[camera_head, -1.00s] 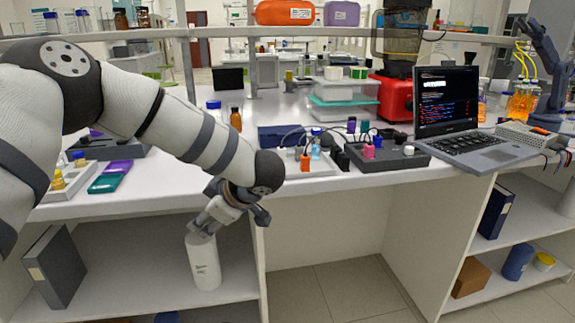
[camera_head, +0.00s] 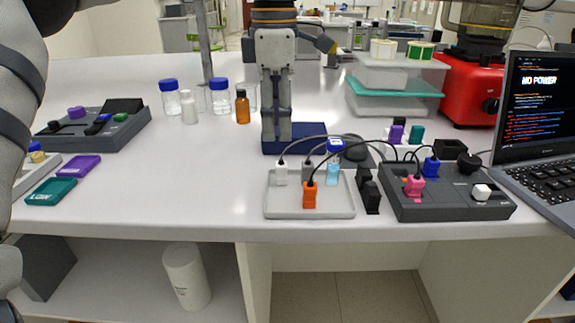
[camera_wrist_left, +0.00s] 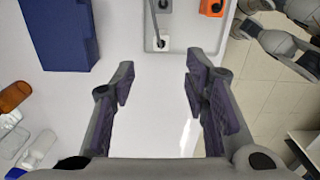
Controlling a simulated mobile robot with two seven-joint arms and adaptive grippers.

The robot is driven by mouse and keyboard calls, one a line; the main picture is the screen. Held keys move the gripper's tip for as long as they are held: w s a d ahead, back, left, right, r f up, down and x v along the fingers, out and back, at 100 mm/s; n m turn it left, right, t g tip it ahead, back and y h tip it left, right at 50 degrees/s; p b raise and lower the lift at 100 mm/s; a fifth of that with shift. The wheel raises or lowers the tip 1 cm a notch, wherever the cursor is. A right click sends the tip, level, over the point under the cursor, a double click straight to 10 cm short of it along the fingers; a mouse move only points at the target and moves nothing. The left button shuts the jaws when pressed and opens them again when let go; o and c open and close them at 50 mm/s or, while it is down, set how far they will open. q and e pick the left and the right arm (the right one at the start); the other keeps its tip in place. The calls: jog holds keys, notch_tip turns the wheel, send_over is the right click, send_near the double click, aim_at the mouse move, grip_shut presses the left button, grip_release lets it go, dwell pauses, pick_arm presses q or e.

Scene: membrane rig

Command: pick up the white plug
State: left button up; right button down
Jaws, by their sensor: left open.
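The white plug (camera_head: 281,174) stands at the left of a shallow light grey tray (camera_head: 338,210), with a dark cable from its top. It also shows in the left wrist view (camera_wrist_left: 159,40), beyond the fingertips. A grey plug (camera_head: 308,170) and an orange plug (camera_head: 309,197) are in the same tray. My left gripper (camera_head: 276,143) points down behind the tray, near the blue box. In the left wrist view its two fingers (camera_wrist_left: 160,80) are wide apart with bare table between them, apart from the plug.
A dark blue box (camera_head: 300,132) is close beside the left gripper. An amber bottle (camera_head: 242,107) and blue-capped bottles (camera_head: 220,97) stand to the left. A dark socket panel (camera_head: 450,207) and laptop (camera_head: 545,125) are at the right.

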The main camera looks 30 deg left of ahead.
aim_at(281, 161)
pick_arm(q)
jog(key=f, duration=0.8)
jog(key=shift+w+d, duration=0.1)
jog(key=shift+d, duration=0.25)
jog(key=shift+r, duration=0.1)
jog(key=c, duration=1)
